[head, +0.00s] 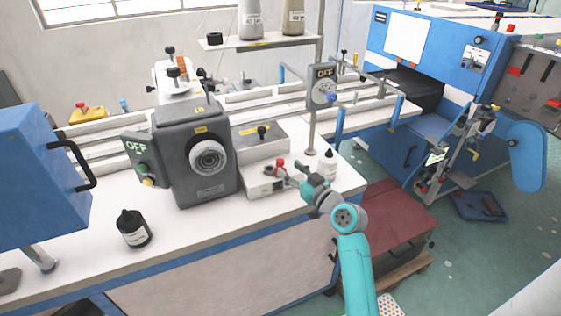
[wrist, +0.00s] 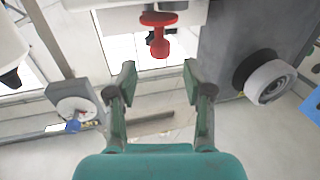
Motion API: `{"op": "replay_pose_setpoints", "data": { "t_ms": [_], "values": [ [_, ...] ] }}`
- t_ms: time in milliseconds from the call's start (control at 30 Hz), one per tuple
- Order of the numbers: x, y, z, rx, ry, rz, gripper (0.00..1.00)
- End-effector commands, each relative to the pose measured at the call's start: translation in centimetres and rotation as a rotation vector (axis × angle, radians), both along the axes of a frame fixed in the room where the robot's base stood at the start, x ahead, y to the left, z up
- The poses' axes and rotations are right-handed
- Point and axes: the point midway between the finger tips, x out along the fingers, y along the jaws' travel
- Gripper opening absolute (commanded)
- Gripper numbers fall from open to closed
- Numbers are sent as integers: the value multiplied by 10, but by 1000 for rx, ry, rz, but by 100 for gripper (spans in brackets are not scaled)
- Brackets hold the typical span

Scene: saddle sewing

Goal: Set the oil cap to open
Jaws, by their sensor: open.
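A red knob-like cap (head: 280,162), which looks like the oil cap, stands on a white block (head: 260,186) at the front of the sewing machine table. In the wrist view the red cap (wrist: 159,36) has a round flange and a narrower stem, and it lies just beyond my fingertips, roughly between their lines. My gripper (wrist: 159,78) is open and empty, with one finger on each side and clear space between them. In the head view my gripper (head: 287,172) is beside the cap at its right. I cannot tell whether the cap is open or closed.
A grey machine head with a handwheel (head: 207,158) stands left of the cap. A grey box with a black knob (head: 262,138) is behind it. A white bottle (head: 327,165) stands close right of my gripper. A black bottle (head: 134,228) stands front left, with bare tabletop around it.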

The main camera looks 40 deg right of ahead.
Motion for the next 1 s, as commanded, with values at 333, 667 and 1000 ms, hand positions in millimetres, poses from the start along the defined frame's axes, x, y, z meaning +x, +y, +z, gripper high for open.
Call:
{"op": "replay_pose_setpoints", "data": {
  "t_ms": [333, 667, 1000],
  "values": [
    [50, -3, 0, 0, 0, 2, 51],
    [58, -3, 0, 0, 0, 1, 51],
    [58, -3, 0, 0, 0, 1, 0]
  ]
}}
